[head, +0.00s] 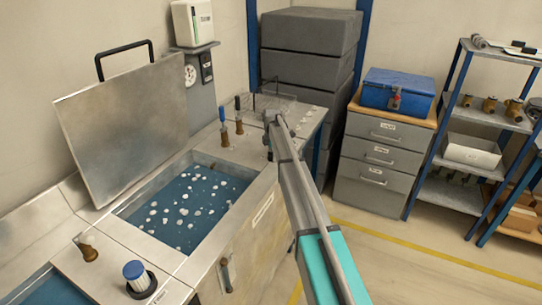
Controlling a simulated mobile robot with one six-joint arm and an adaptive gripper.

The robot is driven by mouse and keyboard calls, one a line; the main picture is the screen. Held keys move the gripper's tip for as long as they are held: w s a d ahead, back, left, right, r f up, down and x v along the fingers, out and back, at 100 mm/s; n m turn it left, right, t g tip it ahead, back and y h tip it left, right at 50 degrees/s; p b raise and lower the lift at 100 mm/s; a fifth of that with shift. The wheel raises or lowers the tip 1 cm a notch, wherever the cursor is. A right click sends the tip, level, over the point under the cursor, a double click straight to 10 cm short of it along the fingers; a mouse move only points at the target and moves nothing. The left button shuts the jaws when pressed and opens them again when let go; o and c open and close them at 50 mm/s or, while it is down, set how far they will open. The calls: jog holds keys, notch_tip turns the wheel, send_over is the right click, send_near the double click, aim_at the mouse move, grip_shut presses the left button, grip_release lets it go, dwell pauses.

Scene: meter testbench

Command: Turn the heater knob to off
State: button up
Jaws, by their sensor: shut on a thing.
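My gripper (272,118) is at the far end of my outstretched arm, low over the back right part of the steel bench. It is small in the head view and its fingers are partly hidden by my arm. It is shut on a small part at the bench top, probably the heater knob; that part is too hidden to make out. I cannot read any knob marking or setting. A steel tank of blue water (185,208) with floating white balls lies to the left of my arm.
A blue-handled valve (223,128) and a black-handled valve (238,116) stand left of my gripper. A raised lid (125,120) stands behind the tank. A wire basket (280,98) is beyond my gripper. A drawer cabinet (375,155) and shelves stand right; the floor between is clear.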

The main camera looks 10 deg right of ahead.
jog(key=shift+w+d, duration=0.15)
jog(key=o, duration=1.2)
